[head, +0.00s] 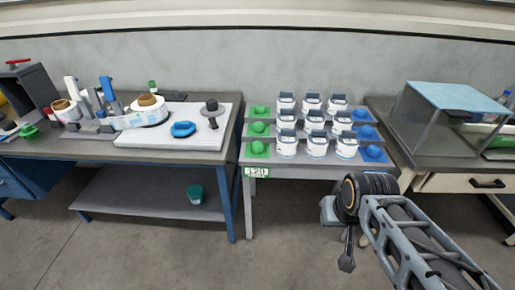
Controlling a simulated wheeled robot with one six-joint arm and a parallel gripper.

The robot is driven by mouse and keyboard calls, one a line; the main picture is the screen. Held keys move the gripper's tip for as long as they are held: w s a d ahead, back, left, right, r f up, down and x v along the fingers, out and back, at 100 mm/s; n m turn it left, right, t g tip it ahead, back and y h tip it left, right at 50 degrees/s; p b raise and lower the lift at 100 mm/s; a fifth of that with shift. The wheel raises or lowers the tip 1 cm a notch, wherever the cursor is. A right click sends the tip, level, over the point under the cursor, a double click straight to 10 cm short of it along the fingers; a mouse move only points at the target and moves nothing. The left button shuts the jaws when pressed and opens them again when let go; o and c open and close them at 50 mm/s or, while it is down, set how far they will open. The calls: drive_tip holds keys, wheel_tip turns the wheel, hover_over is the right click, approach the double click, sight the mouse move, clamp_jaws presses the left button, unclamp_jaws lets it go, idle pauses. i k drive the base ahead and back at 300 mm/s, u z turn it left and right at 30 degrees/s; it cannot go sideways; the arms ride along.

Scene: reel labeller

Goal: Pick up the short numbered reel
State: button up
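Several white reels (317,146) with dark tops and labels stand in rows on the stepped grey stand in the middle. Their numbers are too small to read, so I cannot tell which is the short one. Two brown-cored white rolls sit on the left bench, one of them (149,112) at the labeller on the white board. My gripper (346,264) hangs in front of the stand at the right, pointing down over the floor, apart from the reels. I cannot make out its fingers clearly, and nothing shows in it.
Green balls (258,127) line the stand's left side and blue balls (374,152) its right. A green-and-white sign (257,172) reads about 120. A glass-sided case (440,115) stands on the right bench. A blue ring (183,129) lies on the white board (170,141). Open floor lies in front.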

sight(288, 141)
drive_tip(key=u, duration=0.1)
drive_tip(key=k, duration=0.35)
drive_tip(key=z, duration=0.3)
drive_tip(key=i, duration=1)
drive_tip(key=u, duration=1.05)
drive_tip(key=i, duration=0.9)
drive_tip(key=u, duration=0.95)
